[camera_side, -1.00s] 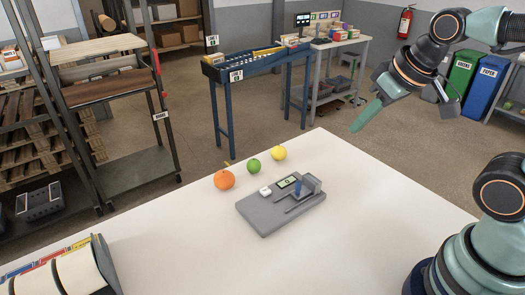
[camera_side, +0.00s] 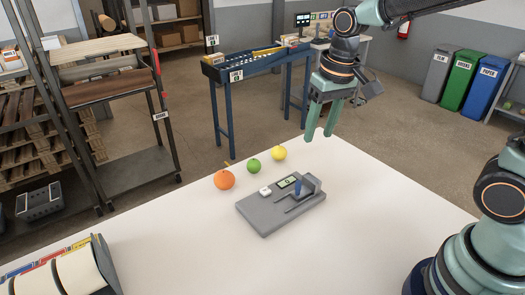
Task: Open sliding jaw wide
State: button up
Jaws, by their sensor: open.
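A grey measuring device (camera_side: 265,218) lies flat on the white table. It has a small display (camera_side: 287,181), a white block (camera_side: 265,190) and a sliding jaw with a blue handle (camera_side: 298,188) near its right end. The gap at the jaw is too small to judge. My gripper (camera_side: 320,138) hangs above the table's far edge, behind and above the device, fingers pointing down. It is open and empty, touching nothing.
An orange (camera_side: 224,179), a green fruit (camera_side: 254,166) and a yellow fruit (camera_side: 279,153) sit in a row behind the device. A file holder (camera_side: 95,270) stands at the front left. The table (camera_side: 340,240) is clear right of and in front of the device.

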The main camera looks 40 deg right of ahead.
jog(key=m+g, duration=0.1)
jog(key=g, duration=0.1)
send_over(299, 182)
notch_tip(299, 182, down, 5)
notch_tip(299, 182, down, 12)
jog(key=shift+w+r, duration=0.1)
jog(key=shift+r, duration=0.05)
grip_shut()
jog(key=shift+r, duration=0.1)
dwell(1.4)
